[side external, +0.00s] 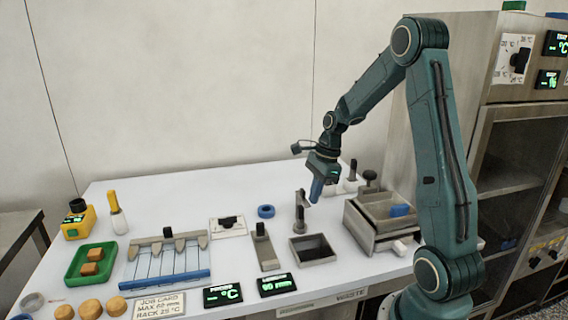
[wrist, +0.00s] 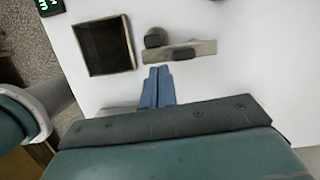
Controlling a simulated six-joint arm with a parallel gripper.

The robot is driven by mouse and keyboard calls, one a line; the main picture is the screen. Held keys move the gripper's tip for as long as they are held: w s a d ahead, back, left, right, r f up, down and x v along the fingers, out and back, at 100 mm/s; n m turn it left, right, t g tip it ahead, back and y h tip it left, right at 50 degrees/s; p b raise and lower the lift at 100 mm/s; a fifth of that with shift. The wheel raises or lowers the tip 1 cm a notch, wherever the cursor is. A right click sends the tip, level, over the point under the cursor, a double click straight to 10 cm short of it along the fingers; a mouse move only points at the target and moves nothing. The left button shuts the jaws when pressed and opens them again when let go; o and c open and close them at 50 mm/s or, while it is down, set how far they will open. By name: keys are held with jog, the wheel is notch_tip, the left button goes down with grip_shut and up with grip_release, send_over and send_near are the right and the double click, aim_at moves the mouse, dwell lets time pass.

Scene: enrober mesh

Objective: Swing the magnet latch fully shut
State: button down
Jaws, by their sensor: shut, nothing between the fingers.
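My gripper (side external: 316,196) is shut and empty, with its blue fingers pointing down above the right part of the white table. The fingers also show in the wrist view (wrist: 157,72). Closest to them is a grey latch-like fixture (side external: 300,222) with a dark upright knob, seen in the wrist view as a grey bar (wrist: 203,47) with two dark parts. I take this as the magnet latch, but no label confirms it. The fingertips look close to the bar; contact cannot be told. How far the latch is swung is unclear.
A dark open bin (side external: 316,262) stands beside the fixture. A grey plate with a black knob (side external: 262,232) lies left of it. Stacked steel trays (side external: 360,240) with a blue block stand to the right. A blue ring (side external: 266,211) and slatted rack (side external: 150,266) lie further left.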

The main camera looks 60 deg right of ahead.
dwell(0.4)
jog(key=s+d+r, duration=0.2)
jog(key=r, duration=0.3)
jog(key=s+d+r, duration=0.2)
jog(key=r, duration=0.2)
jog(key=shift+s+d+r, duration=0.25)
jog(key=shift+d+r, duration=0.05)
jog(key=shift+r, duration=0.1)
jog(key=shift+a, duration=0.1)
